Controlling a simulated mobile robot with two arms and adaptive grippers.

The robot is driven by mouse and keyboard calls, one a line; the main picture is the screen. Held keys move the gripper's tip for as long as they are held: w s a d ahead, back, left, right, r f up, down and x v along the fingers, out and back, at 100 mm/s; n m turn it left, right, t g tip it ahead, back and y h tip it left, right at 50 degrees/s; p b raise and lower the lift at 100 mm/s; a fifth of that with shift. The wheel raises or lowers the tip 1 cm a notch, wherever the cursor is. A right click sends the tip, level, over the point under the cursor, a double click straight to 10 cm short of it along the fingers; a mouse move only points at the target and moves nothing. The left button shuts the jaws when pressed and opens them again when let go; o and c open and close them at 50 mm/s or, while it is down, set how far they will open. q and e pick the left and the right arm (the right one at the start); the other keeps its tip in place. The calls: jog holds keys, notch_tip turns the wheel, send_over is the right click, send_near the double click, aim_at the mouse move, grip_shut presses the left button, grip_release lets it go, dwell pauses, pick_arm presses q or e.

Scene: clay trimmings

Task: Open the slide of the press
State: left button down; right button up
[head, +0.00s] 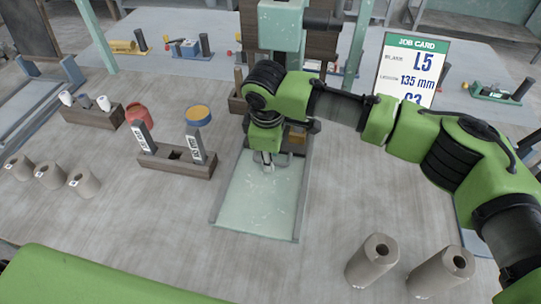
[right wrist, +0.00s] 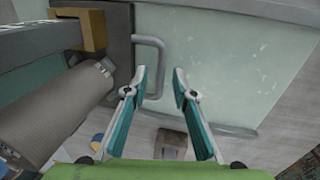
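The press (head: 281,28) is pale green and stands at the back centre, its lower part largely hidden by my right arm. Its pale green bed (head: 252,205) extends toward me and is bare at the front. In the right wrist view, a grey U-shaped handle (right wrist: 161,58) sticks out from a dark grey block (right wrist: 119,40) over the bed (right wrist: 225,55); I take this block as the slide's front. My right gripper (head: 266,164) points down over the bed. Its fingers (right wrist: 160,72) are open, with the handle between or just beyond their tips; contact is unclear. My left gripper is out of view.
A wooden rack with two tagged grey bars (head: 176,160) stands left of the bed. A job card (head: 411,70) stands behind my right arm.

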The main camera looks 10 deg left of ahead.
jog(key=shift+f, duration=0.25)
grip_shut()
